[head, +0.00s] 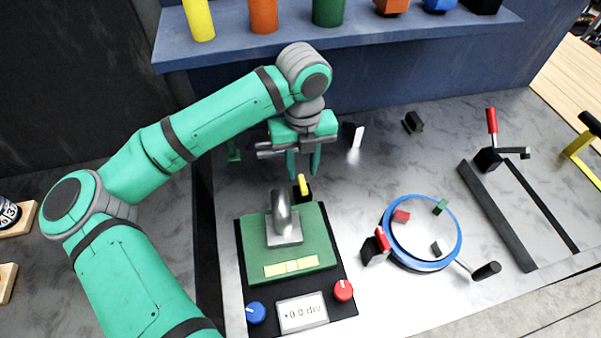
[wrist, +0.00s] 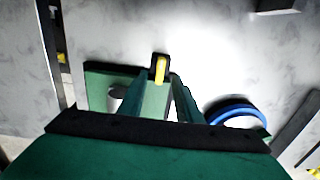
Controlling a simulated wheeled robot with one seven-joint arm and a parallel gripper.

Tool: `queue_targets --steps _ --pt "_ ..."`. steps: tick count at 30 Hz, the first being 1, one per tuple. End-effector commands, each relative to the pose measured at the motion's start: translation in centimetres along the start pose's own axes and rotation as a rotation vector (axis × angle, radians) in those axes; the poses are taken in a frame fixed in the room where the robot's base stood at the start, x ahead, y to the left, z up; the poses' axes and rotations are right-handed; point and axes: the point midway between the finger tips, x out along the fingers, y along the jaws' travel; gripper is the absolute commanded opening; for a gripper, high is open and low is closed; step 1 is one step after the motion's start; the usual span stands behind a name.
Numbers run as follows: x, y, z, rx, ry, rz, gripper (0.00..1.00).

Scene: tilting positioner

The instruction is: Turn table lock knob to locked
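A green tilting table (head: 310,245) stands on a black base, with a grey curved post on top and a yellow level strip at its front. A small yellow knob (head: 303,183) on a black block sits at the table's back edge; it looks like the lock knob. In the wrist view the yellow knob (wrist: 160,69) points roughly along the view, between the finger lines. My gripper (head: 303,170) is open and empty, pointing down just above and behind the knob. It also shows in the wrist view (wrist: 160,82). Contact with the knob cannot be told.
A blue knob (head: 256,312), a red knob (head: 343,290) and a display reading about +0.0 div (head: 302,312) are at the base's front. A blue-rimmed round dish (head: 455,250) with small blocks stands right. A shelf (head: 350,40) with coloured items runs behind my arm.

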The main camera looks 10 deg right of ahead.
Motion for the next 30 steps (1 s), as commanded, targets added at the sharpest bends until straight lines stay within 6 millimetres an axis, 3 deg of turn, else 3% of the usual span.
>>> queue_targets --steps 10,22,26,30 --pt "4.6 0.1 0.0 -0.002 0.002 -0.001 0.31" --pt "5.3 0.2 0.0 -0.004 0.001 -0.001 0.31" --pt "5.3 0.2 0.0 -0.005 0.001 -0.001 0.00" --pt "5.3 0.2 0.0 -0.004 0.000 -0.001 0.00"
